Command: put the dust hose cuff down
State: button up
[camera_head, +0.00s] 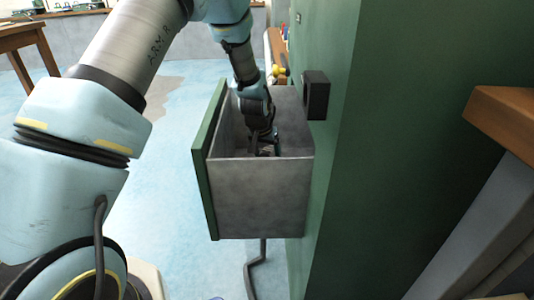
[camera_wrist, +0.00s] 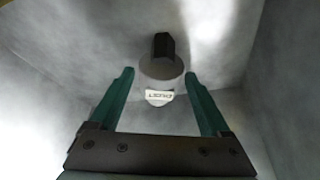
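The dust hose cuff, a grey round piece (camera_wrist: 161,69) with a black end and a white label, is inside the open drawer in the wrist view. It appears to rest on the drawer floor, between and just beyond my fingertips. My gripper (camera_wrist: 158,75) is open, its two green fingers spread on either side of the cuff with a gap on each side. In the head view my gripper (camera_head: 264,146) reaches down into the drawer (camera_head: 260,200); the cuff cannot be made out there.
The drawer's grey walls stand close around my gripper, with its green front (camera_head: 205,165) to the left. A green cabinet (camera_head: 350,150) with a black box-shaped fitting (camera_head: 316,95) rises to the right. A wooden table (camera_head: 25,38) stands far left. The blue floor between is clear.

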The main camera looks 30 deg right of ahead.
jog(key=shift+o, duration=0.7)
jog(key=shift+r, duration=0.25)
jog(key=p+v, duration=0.2)
jog(key=v, duration=0.9)
jog(key=shift+a+r, duration=0.2)
jog(key=shift+r, duration=0.1)
jog(key=shift+s, duration=0.15)
